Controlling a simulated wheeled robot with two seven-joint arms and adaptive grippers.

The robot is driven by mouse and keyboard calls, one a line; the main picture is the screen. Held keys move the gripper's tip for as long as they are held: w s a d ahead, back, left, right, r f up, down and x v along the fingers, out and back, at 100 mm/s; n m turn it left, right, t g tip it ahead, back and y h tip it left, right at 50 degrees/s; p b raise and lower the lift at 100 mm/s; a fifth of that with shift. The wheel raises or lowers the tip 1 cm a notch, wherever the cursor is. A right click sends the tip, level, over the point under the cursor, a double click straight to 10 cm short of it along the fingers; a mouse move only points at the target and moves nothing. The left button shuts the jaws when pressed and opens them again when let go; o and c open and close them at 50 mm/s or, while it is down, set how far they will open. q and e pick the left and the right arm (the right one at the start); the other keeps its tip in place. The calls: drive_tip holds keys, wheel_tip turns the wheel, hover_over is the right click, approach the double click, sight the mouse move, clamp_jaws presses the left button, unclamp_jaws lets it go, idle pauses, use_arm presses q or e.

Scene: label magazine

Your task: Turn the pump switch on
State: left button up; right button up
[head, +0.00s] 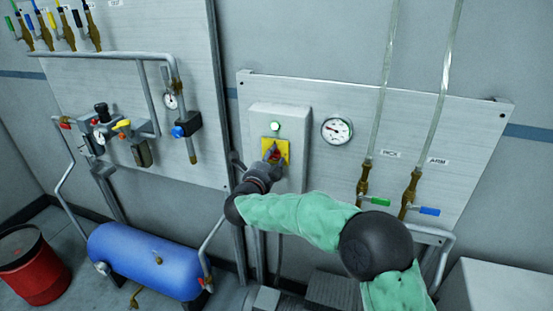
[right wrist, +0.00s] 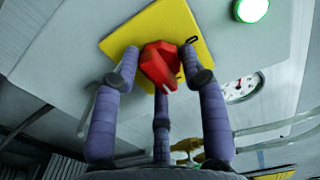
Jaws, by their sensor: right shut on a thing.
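The pump switch is a red rotary handle (right wrist: 160,64) on a yellow square plate (right wrist: 192,22), fixed to a grey box (head: 290,117) on the wall panel. In the head view the yellow plate (head: 283,146) shows, with the red handle mostly hidden behind my gripper. My right gripper (head: 272,156) is at the switch. In the right wrist view its fingers (right wrist: 157,75) are closed around the red handle. A green round light (right wrist: 251,10) sits above the plate; it also shows in the head view (head: 276,126). My left gripper is not in view.
A round gauge (head: 336,131) is right of the box. Valves with a green handle (head: 380,201) and a blue handle (head: 429,211) are farther right. A blue tank (head: 150,262) and a red drum (head: 37,268) stand at lower left.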

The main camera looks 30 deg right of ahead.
drive_tip(key=o, duration=0.7)
drive_tip(key=shift+s+d+r, duration=0.1)
drive_tip(key=shift+d+r, duration=0.2)
drive_tip(key=shift+r, duration=0.35)
drive_tip(key=o, duration=0.4)
drive_tip(key=shift+d, duration=0.1)
drive_tip(key=shift+s+f, duration=0.1)
drive_tip(key=shift+a+f, duration=0.2)
drive_tip(key=shift+f, duration=0.05)
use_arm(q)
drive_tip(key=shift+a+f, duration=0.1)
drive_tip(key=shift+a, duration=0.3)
use_arm(e)
drive_tip(key=v, duration=1.2)
drive_tip(key=shift+r, duration=0.1)
